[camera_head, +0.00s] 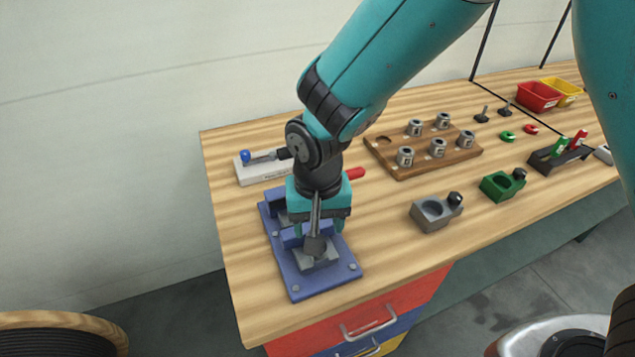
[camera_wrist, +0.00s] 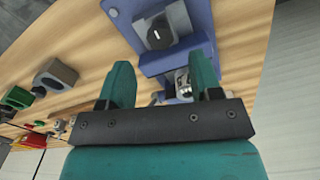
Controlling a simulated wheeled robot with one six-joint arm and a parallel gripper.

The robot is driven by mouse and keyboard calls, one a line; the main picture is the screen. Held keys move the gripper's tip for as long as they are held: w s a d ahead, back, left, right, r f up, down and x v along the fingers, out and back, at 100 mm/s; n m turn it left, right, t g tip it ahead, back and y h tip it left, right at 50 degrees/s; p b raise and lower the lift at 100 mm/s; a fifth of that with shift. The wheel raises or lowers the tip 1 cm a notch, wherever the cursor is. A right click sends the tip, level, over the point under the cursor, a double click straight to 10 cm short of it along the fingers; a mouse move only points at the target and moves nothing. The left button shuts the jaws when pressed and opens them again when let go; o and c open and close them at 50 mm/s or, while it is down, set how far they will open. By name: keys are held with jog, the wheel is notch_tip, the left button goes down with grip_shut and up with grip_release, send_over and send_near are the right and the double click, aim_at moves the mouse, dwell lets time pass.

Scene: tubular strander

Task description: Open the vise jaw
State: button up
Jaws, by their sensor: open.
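The blue vise (camera_head: 306,278) lies on the left part of the wooden bench, its plate running toward the front edge. A grey block with a dark grey upright piece (camera_head: 316,250) sits at its front end. A shiny metal part of the vise (camera_wrist: 183,84) shows near the right finger; contact cannot be told.
A white block with a blue-knobbed lever (camera_head: 250,165) stands behind the vise. A red handle (camera_head: 355,173) shows beside my wrist. To the right are a wooden tray (camera_head: 380,152) of metal cups, grey (camera_head: 432,216) and green (camera_head: 497,188) fixtures, and bins.

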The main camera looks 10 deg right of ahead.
notch_tip(320, 180, up, 11)
jog(key=b, duration=0.1)
jog(key=shift+r, duration=0.2)
jog(key=s+d+r+n+y, duration=0.2)
jog(key=s+d+n, duration=0.1)
jog(key=s+d, duration=0.2)
jog(key=s+d+r+n+y, duration=0.2)
jog(key=s+d+r+n, duration=0.1)
jog(key=s, duration=0.5)
jog(key=d+n, duration=0.1)
jog(key=d, duration=0.1)
jog(key=shift+s+d+r, duration=0.3)
jog(key=shift+s+r, duration=0.05)
jog(key=shift+c, duration=0.4)
dwell(1.0)
